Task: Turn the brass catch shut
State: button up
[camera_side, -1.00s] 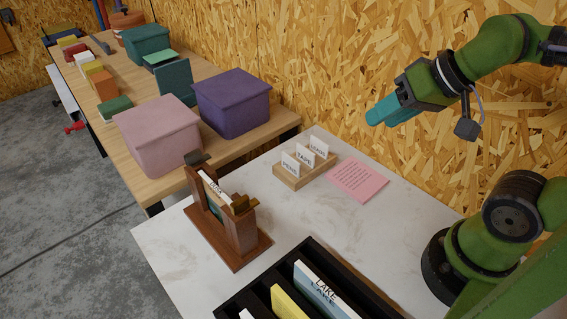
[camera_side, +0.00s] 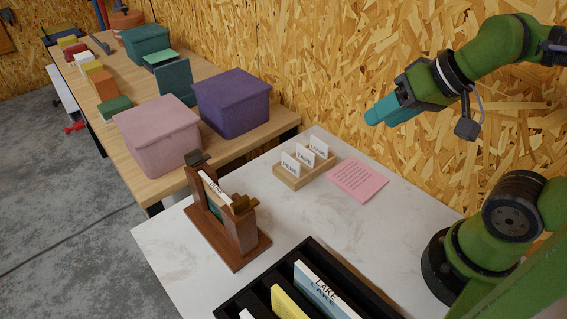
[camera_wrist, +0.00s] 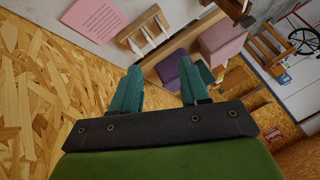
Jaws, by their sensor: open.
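A brown wooden stand (camera_side: 228,246) with two posts sits on the pale tabletop and holds an upright book (camera_side: 215,189) with a white edge. A brass catch (camera_side: 243,205) sits on top of the nearer post; which way it is turned is hard to tell at this size. A darker catch-like piece (camera_side: 196,158) tops the other post. My gripper (camera_side: 373,117) is held high near the chipboard wall, to the right of the stand and well away from it. In the wrist view its teal fingers (camera_wrist: 160,70) are apart with nothing between them. The stand (camera_wrist: 236,8) is partly cut off at that view's top edge.
A card holder (camera_side: 302,172) with three cards and a pink note (camera_side: 357,179) lie between the stand and my arm. A black divided tray (camera_side: 253,297) with books is at the front. Pink (camera_side: 158,140) and purple (camera_side: 233,103) boxes stand behind on a wooden bench.

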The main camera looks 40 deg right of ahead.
jog(key=shift+o, duration=1.1)
jog(key=shift+a+f, duration=0.2)
jog(key=shift+a, duration=0.05)
jog(key=shift+o, duration=0.3)
jog(key=w+a+r+n+g, duration=0.1)
jog(key=w+a+n+g, duration=0.2)
jog(key=w+a, duration=0.2)
jog(key=a, duration=0.3)
jog(key=shift+w+a+r+n+y, duration=0.25)
jog(key=shift+w+r+n+y, duration=0.05)
jog(key=shift+r, duration=0.05)
notch_tip(320, 180, up, 6)
jog(key=f+g+h, duration=0.1)
jog(key=g+h, duration=0.2)
jog(key=g, duration=0.1)
send_over(239, 200)
notch_tip(239, 200, down, 16)
jog(key=shift+r, duration=0.2)
jog(key=shift+n, duration=0.3)
jog(key=c, duration=1)
